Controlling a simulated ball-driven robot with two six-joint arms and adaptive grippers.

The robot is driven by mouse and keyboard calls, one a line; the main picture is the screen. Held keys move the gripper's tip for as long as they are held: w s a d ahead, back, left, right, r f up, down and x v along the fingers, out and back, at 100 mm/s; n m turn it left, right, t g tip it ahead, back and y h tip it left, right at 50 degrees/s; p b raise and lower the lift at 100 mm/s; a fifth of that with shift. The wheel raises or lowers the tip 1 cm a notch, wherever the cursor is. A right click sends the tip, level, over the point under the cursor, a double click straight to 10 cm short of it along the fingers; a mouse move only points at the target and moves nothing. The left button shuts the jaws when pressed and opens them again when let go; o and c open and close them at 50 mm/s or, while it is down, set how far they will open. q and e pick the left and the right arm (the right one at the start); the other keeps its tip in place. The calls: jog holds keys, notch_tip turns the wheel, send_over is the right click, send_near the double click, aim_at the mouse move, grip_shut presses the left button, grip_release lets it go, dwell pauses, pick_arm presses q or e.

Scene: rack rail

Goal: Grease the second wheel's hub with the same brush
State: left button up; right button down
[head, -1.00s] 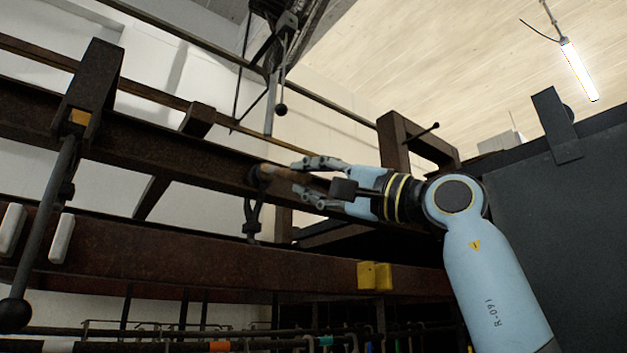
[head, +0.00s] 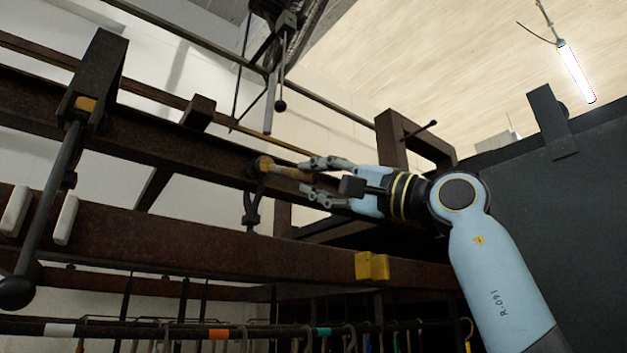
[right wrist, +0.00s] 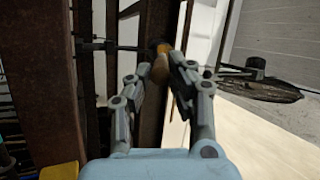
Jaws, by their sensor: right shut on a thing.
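My right gripper (head: 306,175) is shut on a brush with a brown wooden handle (head: 286,172). The brush points left, its tan end at the dark steel rail beside the top of a black hanger (head: 252,205). Whether the end touches anything there I cannot tell. In the right wrist view the brush (right wrist: 160,70) shows between the fingers, its far end against a dark upright part. No wheel or hub can be clearly made out. My left gripper is not in view.
A rusty lower beam (head: 200,238) with a yellow block (head: 372,266) runs below the gripper. A long dark lever (head: 45,215) hangs at the left. A brown frame (head: 395,140) and a dark grey panel (head: 560,200) stand to the right.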

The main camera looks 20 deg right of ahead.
jog(key=shift+r+p, duration=0.3)
jog(key=shift+r, duration=0.5)
jog(key=shift+s+a, duration=0.25)
jog(key=shift+a, duration=0.4)
jog(key=shift+a+f+b, duration=0.2)
jog(key=shift+f+b, duration=0.35)
jog(key=shift+d+f+b, duration=0.15)
jog(key=shift+f+b, duration=0.2)
jog(key=shift+b, duration=0.1)
jog(key=shift+f, duration=0.1)
jog(key=shift+w+d+b, duration=0.25)
jog(key=shift+d+b, duration=0.1)
jog(key=shift+d, duration=0.3)
jog(key=shift+d+r, duration=0.25)
jog(key=shift+r, duration=0.3)
